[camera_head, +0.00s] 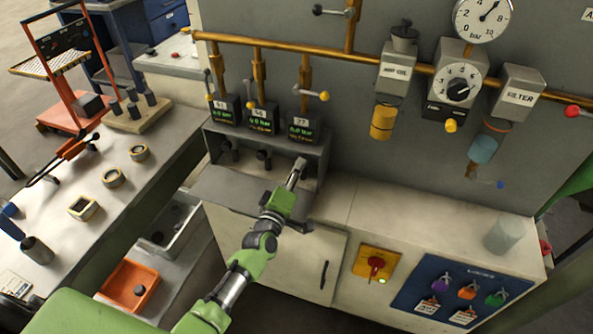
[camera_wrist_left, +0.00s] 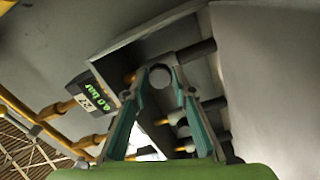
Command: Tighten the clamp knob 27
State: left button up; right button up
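The unit labelled 27 (camera_head: 301,129) is the rightmost of three small black gauge boxes above an open grey recess (camera_head: 316,160). Its display and label also show in the left wrist view (camera_wrist_left: 93,95). My left gripper (camera_head: 298,166) reaches into the right end of the recess, below unit 27, and covers the knob there in the head view. In the left wrist view, the round grey end of clamp knob 27 (camera_wrist_left: 160,77) sits between the green fingertips of the left gripper (camera_wrist_left: 163,72), which appear to touch both its sides. My right gripper is not in view.
Two other dark knobs, one on the left (camera_head: 227,150) and one in the middle (camera_head: 264,158), stand in the same recess. Yellow-tipped valve levers (camera_head: 323,96) hang above the boxes. The grey shelf edge (camera_head: 235,190) lies below the recess.

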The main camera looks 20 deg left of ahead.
pick_arm(q)
jog(key=shift+o, duration=1.3)
jog(key=s, duration=1.2)
jog(key=shift+a, duration=0.15)
jog(key=shift+f, duration=0.1)
